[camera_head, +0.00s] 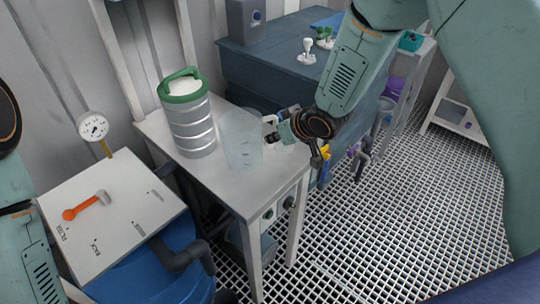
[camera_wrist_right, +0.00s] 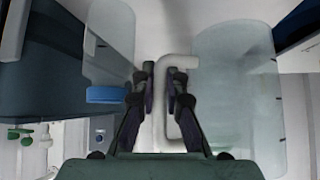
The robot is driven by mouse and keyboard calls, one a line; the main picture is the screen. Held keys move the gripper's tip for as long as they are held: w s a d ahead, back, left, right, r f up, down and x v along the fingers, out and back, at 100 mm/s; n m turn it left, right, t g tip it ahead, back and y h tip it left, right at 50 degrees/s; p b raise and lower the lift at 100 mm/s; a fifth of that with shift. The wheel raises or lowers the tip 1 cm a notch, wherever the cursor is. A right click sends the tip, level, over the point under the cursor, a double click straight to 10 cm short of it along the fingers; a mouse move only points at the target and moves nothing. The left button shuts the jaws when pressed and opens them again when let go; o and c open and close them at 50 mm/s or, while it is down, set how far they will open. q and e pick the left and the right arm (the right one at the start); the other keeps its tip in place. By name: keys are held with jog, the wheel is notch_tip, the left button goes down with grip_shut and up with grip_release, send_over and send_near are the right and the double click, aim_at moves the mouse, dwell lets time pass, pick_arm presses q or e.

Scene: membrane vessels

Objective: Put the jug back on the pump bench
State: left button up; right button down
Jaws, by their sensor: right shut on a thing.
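The jug (camera_head: 240,140) is a clear, faintly tinted vessel, upright at the right part of the pale pump bench (camera_head: 232,186). I cannot tell whether its base touches the bench top. My right gripper (camera_head: 272,127) reaches in from the right and is shut on the jug's handle. In the right wrist view the jug (camera_wrist_right: 240,85) fills the right side, and its pale handle (camera_wrist_right: 183,62) runs between the fingers of my right gripper (camera_wrist_right: 161,82). My left gripper is out of view; only part of my left arm shows at the left edge.
A ribbed steel canister (camera_head: 190,125) with a green handled lid stands left of the jug. A gauge (camera_head: 93,126) and a panel with an orange lever (camera_head: 85,205) are at left. A dark blue bench (camera_head: 265,68) stands behind. Grated floor (camera_head: 400,220) lies right.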

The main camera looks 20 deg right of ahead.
jog(key=shift+a+f, duration=0.1)
jog(key=shift+f, duration=0.55)
jog(key=f, duration=0.3)
jog(key=shift+s+d+b, duration=0.1)
jog(key=shift+d+b, duration=0.1)
jog(key=shift+b, duration=0.15)
jog(key=shift+f, duration=0.2)
jog(key=shift+w+a, duration=0.1)
jog(key=shift+w, duration=0.1)
jog(key=shift+s+f, duration=0.1)
jog(key=shift+s, duration=0.05)
jog(key=c, duration=1.6)
grip_release()
jog(key=shift+o, duration=1)
